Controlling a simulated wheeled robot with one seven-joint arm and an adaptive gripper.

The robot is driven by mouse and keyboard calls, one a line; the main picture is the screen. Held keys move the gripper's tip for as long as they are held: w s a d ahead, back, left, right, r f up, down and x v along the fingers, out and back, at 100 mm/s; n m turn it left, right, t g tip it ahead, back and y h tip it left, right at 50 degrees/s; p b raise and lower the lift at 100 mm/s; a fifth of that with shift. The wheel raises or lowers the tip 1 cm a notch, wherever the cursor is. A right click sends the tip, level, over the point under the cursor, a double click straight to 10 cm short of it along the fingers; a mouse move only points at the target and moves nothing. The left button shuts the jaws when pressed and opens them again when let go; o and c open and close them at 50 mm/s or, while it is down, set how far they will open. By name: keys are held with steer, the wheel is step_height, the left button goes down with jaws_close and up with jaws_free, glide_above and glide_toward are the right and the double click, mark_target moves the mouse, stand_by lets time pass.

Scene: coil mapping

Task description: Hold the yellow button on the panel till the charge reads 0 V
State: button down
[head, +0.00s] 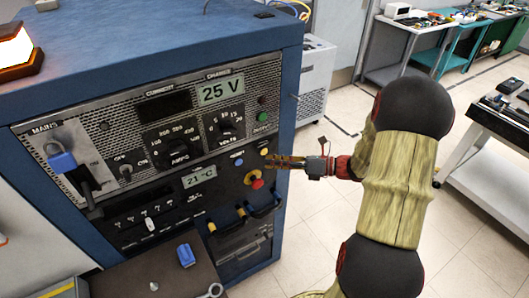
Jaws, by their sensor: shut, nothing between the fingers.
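The small yellow button (264,151) is on the right side of the panel (225,165), below the green button. The charge display (221,91) reads 25 V. My gripper (268,161) comes in from the right with its fingers shut and empty. Its fingertips are just below the yellow button in the picture. I cannot tell whether they touch the button or the panel.
A red knob on a yellow base (257,183) sits below my gripper. Handles (264,212) stick out lower down. A blue padlock (62,161) hangs at the mains switch.

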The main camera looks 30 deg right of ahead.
steer(key=shift+w, duration=0.1)
steer(key=shift+w+p, duration=0.3)
steer(key=shift+p, duration=0.25)
steer(key=shift+w, duration=0.4)
stand_by(0.6)
steer(key=shift+s+p, duration=0.2)
steer(key=shift+p, duration=0.2)
stand_by(3.1)
steer(key=shift+s+p, duration=0.4)
steer(key=shift+s, duration=0.2)
steer(key=shift+s, duration=0.1)
steer(key=s+p, duration=0.2)
steer(key=s, duration=0.3)
